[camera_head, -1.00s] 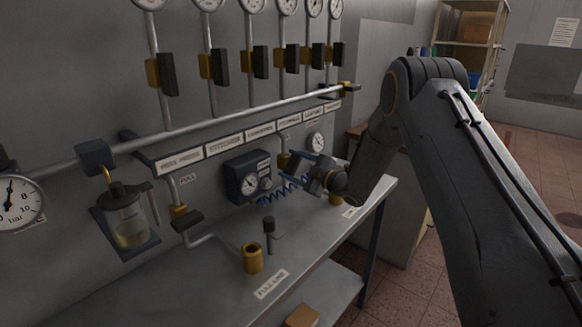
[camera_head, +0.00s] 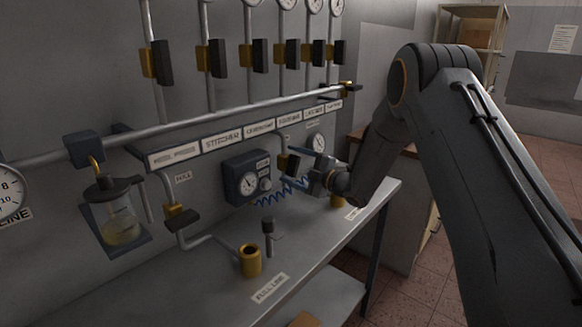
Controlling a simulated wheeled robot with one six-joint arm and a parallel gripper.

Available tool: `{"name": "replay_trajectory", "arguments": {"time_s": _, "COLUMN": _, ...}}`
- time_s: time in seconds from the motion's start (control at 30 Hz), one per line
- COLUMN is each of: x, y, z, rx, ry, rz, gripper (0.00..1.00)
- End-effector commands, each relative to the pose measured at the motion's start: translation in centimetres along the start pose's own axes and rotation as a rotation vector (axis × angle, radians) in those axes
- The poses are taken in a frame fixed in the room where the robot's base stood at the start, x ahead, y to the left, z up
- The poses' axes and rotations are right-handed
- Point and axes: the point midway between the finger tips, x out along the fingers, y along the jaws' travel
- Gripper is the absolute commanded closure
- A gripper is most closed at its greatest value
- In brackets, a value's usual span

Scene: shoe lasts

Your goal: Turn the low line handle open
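A brass valve with a dark handle (camera_head: 293,166) sits on the right drop pipe behind the bench; I take it for the low line valve, but its label is too small to read. My gripper (camera_head: 309,178) is just right of and in front of it, low over the bench's far end. I cannot tell whether the fingers touch the handle or how far apart they are. The other drop pipe, at the left, has a brass valve with a dark handle (camera_head: 182,221) beside a sign that seems to read FULL.
A regulator box with a gauge (camera_head: 246,181) and a coiled blue hose (camera_head: 279,193) are close left of my gripper. A brass cup (camera_head: 250,261) and a small dark-topped post (camera_head: 268,237) stand on the bench (camera_head: 185,290). A horizontal pipe (camera_head: 230,116) runs above.

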Motion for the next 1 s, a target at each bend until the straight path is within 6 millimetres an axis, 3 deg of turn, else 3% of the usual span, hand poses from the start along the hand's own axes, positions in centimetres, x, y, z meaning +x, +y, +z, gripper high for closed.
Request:
{"name": "replay_trajectory", "arguments": {"time_s": 0.27, "x": -0.3, "y": 0.0, "z": 0.0, "rx": 0.001, "ry": 0.000, "rz": 0.000, "gripper": 0.23}}
{"name": "replay_trajectory", "arguments": {"time_s": 0.7, "x": -6.4, "y": 0.0, "z": 0.2, "rx": 0.000, "ry": -0.002, "rz": 0.001, "gripper": 0.23}}
{"name": "replay_trajectory", "arguments": {"time_s": 1.0, "x": -7.8, "y": 0.0, "z": 0.1, "rx": 0.000, "ry": 0.000, "rz": 0.000, "gripper": 0.23}}
